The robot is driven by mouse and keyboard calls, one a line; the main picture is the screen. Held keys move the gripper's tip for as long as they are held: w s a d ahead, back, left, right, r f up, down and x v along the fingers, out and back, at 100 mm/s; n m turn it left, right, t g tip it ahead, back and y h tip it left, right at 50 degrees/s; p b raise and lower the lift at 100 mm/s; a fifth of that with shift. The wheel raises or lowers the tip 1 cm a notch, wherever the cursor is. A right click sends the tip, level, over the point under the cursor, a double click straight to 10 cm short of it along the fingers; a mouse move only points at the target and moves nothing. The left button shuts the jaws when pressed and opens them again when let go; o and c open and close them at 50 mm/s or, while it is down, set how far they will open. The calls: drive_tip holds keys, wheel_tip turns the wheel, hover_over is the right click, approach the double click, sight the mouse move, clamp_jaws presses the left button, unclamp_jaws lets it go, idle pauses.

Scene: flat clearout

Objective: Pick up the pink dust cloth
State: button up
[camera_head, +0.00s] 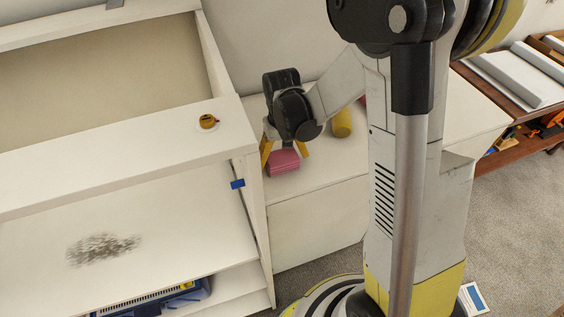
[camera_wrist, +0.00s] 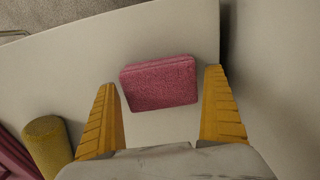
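The pink dust cloth (camera_head: 283,162) is a folded block lying on a white cabinet top (camera_head: 318,170). In the wrist view the cloth (camera_wrist: 160,83) lies ahead of my gripper (camera_wrist: 165,92), between the lines of its two yellow fingers. The fingers are wide apart, with bare surface showing on both sides of the cloth. In the head view my gripper (camera_head: 284,155) points down over the cloth, and part of the cloth is hidden behind it. I cannot tell the exact height of the fingertips above the surface.
A yellow cylinder (camera_head: 342,122) stands on the same top; it also shows in the wrist view (camera_wrist: 47,145), left of the left finger. Another pink item (camera_wrist: 14,155) lies beyond it. A white shelf unit (camera_head: 130,140) rises close to the left of my gripper.

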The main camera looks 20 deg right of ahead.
sight(282, 156)
drive_tip(key=c, duration=0.9)
drive_tip(key=shift+r, duration=0.1)
wheel_tip(282, 156, up, 4)
drive_tip(key=p, duration=0.2)
drive_tip(key=shift+r+p, duration=0.1)
drive_tip(key=shift+p, duration=0.2)
drive_tip(key=s+d+r+p, duration=0.1)
drive_tip(key=s+d+r, duration=0.1)
drive_tip(key=d, duration=0.1)
drive_tip(key=s+d+r+p, duration=0.1)
drive_tip(key=s+d+r, duration=0.1)
drive_tip(key=d, duration=0.1)
drive_tip(key=s+d+r+p, duration=0.2)
drive_tip(key=d, duration=0.2)
drive_tip(key=shift+r, duration=0.35)
